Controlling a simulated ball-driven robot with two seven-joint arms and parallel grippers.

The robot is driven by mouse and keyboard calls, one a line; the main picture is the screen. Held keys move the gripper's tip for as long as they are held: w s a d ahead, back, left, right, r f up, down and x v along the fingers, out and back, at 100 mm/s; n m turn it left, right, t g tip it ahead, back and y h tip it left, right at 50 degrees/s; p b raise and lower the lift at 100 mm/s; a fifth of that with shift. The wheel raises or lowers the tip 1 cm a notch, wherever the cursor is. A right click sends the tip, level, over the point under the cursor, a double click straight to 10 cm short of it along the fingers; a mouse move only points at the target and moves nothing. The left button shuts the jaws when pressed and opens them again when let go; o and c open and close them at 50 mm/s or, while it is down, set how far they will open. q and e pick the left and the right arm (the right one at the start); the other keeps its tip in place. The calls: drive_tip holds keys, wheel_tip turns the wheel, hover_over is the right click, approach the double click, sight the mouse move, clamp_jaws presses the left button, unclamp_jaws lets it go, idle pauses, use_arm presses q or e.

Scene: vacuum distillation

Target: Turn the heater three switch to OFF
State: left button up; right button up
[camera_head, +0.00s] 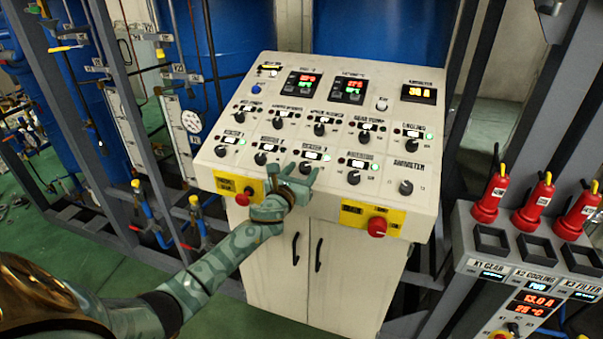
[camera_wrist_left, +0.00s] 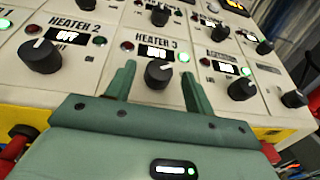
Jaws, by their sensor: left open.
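The heater three switch is a dark round knob with a pale pointer mark. It sits on the slanted control panel (camera_head: 230,177), in its lower row, and shows in the wrist view (camera_wrist_left: 158,74) under the label HEATER 3. Its small display (camera_wrist_left: 156,52) is lit but hard to read, and a green lamp (camera_wrist_left: 183,57) glows beside it. My left gripper (camera_head: 294,170) is open at the panel's lower front. In the wrist view its two fingers (camera_wrist_left: 158,84) stand either side of the knob, with visible gaps. My right gripper is not in view.
The heater 2 knob (camera_wrist_left: 40,56), with a display reading OFF (camera_wrist_left: 65,36), is on the left. Another knob (camera_wrist_left: 242,89) is on the right. Red buttons (camera_head: 377,227) on yellow plates line the panel's lower edge. Red plugs (camera_head: 490,195) stand on a grey unit at right.

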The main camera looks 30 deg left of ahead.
use_arm(q)
drive_tip(key=c, duration=1)
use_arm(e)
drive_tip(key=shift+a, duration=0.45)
